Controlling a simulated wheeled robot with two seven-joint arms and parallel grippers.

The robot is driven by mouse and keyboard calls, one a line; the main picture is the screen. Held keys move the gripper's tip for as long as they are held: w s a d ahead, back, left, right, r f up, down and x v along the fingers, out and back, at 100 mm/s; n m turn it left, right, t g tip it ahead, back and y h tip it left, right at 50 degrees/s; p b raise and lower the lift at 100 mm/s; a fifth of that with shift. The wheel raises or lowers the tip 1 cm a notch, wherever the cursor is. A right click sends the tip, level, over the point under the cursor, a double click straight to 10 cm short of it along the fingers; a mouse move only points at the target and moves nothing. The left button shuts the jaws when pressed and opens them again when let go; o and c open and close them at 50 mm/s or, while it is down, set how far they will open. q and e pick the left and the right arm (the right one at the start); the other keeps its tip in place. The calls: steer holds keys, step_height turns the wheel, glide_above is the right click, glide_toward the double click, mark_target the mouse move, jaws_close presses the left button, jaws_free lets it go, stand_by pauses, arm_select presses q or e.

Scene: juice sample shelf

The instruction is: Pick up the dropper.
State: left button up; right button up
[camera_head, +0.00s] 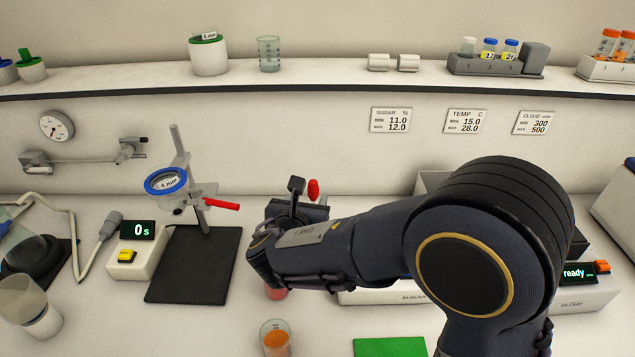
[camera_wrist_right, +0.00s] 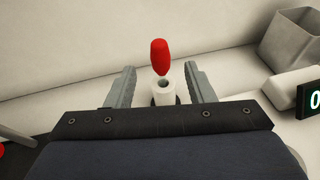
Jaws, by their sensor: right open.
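The dropper's red bulb (camera_wrist_right: 159,57) stands up above a white holder (camera_wrist_right: 162,92) in the right wrist view. In the head view the red bulb (camera_head: 313,189) shows just beyond my right gripper (camera_head: 298,202). In the wrist view the open fingers of my right gripper (camera_wrist_right: 159,70) lie on either side of the bulb and holder, with gaps on both sides. I cannot tell how far the bulb is from the finger plane. The dropper's lower part is hidden. My left gripper is not in view.
A stand with a blue ring (camera_head: 166,181) and red handle is left of my right arm. A beaker of orange juice (camera_head: 276,340) and a green mat (camera_head: 390,347) are in front. A grey open box (camera_wrist_right: 293,38) is right in the wrist view.

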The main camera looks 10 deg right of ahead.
mark_target(315, 184)
steer(key=shift+x, duration=1.2)
steer(key=x, duration=0.2)
steer(key=p+x, duration=0.1)
steer(key=x, duration=0.2)
steer(key=shift+w+d+r, duration=0.1)
steer(key=shift+w+r, duration=0.05)
steer(key=shift+w, duration=0.15)
steer(key=c, duration=0.8)
